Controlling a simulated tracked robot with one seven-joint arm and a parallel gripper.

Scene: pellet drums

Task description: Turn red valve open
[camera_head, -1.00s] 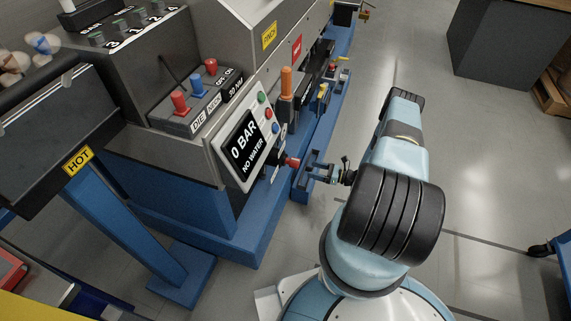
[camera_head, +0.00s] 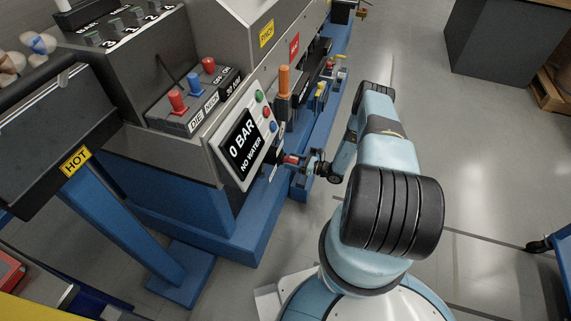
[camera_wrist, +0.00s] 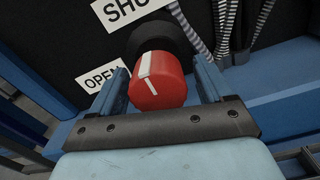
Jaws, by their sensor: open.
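The red valve (camera_wrist: 160,82) is a round red knob on a black collar, with a white pointer stripe on its face and side. In the wrist view it sits between the two fingers of my gripper (camera_wrist: 158,90), which are open with a gap visible on each side. An "OPEN" label (camera_wrist: 103,80) is at the knob's left and a partly cut-off "SHU..." label (camera_wrist: 130,10) is above it. The stripe points up, slightly left. In the head view the red valve (camera_head: 291,159) is small and partly hidden by my gripper (camera_head: 300,164).
A display panel (camera_head: 243,149) reading "0 BAR NO WATER" is just left of the valve. An orange-handled part (camera_head: 284,80) stands above it. Striped hoses (camera_wrist: 228,25) run beside the knob. Open floor (camera_head: 480,180) lies to the right.

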